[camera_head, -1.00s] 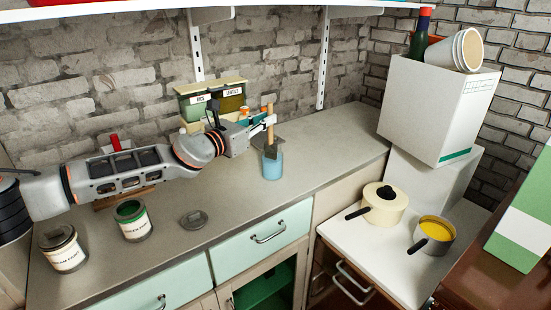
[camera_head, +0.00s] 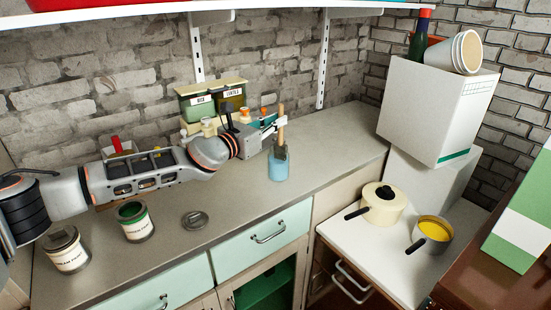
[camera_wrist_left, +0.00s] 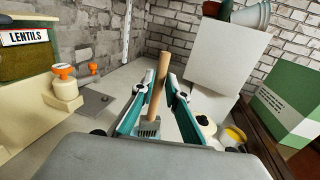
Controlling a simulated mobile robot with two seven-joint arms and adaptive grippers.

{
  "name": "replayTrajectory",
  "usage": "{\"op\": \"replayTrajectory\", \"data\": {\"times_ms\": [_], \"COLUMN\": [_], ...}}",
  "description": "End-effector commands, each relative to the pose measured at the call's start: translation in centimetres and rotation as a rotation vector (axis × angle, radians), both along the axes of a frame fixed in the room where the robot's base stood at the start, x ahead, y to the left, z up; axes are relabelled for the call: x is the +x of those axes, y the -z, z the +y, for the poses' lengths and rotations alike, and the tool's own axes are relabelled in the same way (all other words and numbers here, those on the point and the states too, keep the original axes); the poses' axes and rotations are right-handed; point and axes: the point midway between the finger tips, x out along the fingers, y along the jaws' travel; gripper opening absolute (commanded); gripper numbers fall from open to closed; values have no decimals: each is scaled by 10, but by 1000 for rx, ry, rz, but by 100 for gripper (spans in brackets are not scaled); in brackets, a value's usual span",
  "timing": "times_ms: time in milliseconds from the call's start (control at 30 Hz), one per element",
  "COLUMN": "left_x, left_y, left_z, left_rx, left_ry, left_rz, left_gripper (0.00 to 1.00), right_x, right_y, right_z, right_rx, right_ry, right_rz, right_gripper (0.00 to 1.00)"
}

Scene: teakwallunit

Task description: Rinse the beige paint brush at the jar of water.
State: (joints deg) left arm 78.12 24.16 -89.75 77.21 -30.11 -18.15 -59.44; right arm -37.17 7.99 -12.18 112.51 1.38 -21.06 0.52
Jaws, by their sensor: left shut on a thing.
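The beige paint brush (camera_head: 281,118) stands nearly upright with its wooden handle up. My left gripper (camera_head: 279,126) is shut on its handle. The brush's dark lower end is at the mouth of the glass jar of water (camera_head: 278,172) and seems inside it; I cannot tell if the bristles touch the blue water. In the left wrist view the handle (camera_wrist_left: 161,72) rises between the teal-padded fingers (camera_wrist_left: 157,92), with the grey lower end below. The jar is not clearly visible there. My right gripper is in neither view.
Two paint cans (camera_head: 135,222) and a loose lid (camera_head: 195,220) are on the counter in front of my left arm. Rice and lentils boxes (camera_head: 212,103) and small jars stand behind the gripper.

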Motion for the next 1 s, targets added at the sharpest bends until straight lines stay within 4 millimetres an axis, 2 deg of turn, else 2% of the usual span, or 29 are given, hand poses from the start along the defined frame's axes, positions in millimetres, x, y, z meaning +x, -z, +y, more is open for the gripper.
{"op": "replayTrajectory", "data": {"times_ms": [333,1000], "left_x": [0,0], "left_y": [-26,-73], "left_z": [0,1], "left_rx": [-1,0], "left_ry": [0,-1], "left_rz": [-1,-3], "left_gripper": [0,0], "right_x": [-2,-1], "right_y": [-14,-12], "right_z": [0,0], "right_rx": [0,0], "right_ry": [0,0], "right_rz": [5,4], "right_gripper": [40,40]}}
